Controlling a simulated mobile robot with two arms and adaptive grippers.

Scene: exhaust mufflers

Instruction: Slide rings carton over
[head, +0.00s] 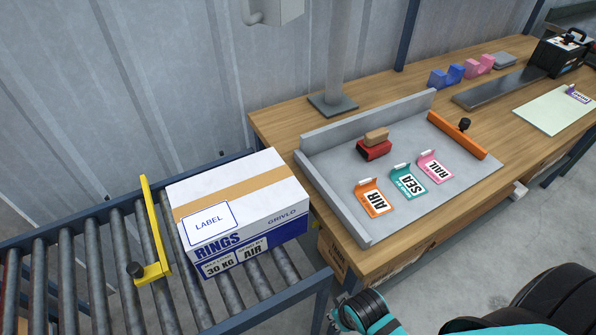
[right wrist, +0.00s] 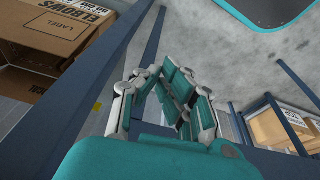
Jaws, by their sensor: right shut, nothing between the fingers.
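The rings carton (head: 240,208) is a white and blue box with a tan tape strip, marked RINGS, 30 KG and AIR. It rests on the roller conveyor (head: 110,270), near the conveyor's right end and beside the wooden bench (head: 385,245). A yellow stop bar (head: 152,235) stands just left of the carton. My right gripper (right wrist: 168,72) shows in the right wrist view, shut and empty. It is away from the rings carton, which is not in that view. My left gripper is not in view.
A grey tray (head: 330,205) on the bench holds AIR, SEA and RAIL tags (head: 408,180), a red stamp (head: 374,147) and an orange bar (head: 458,135). An ELBOWS carton (right wrist: 62,35) and brown boxes (right wrist: 285,128) show in the right wrist view among blue frame posts.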

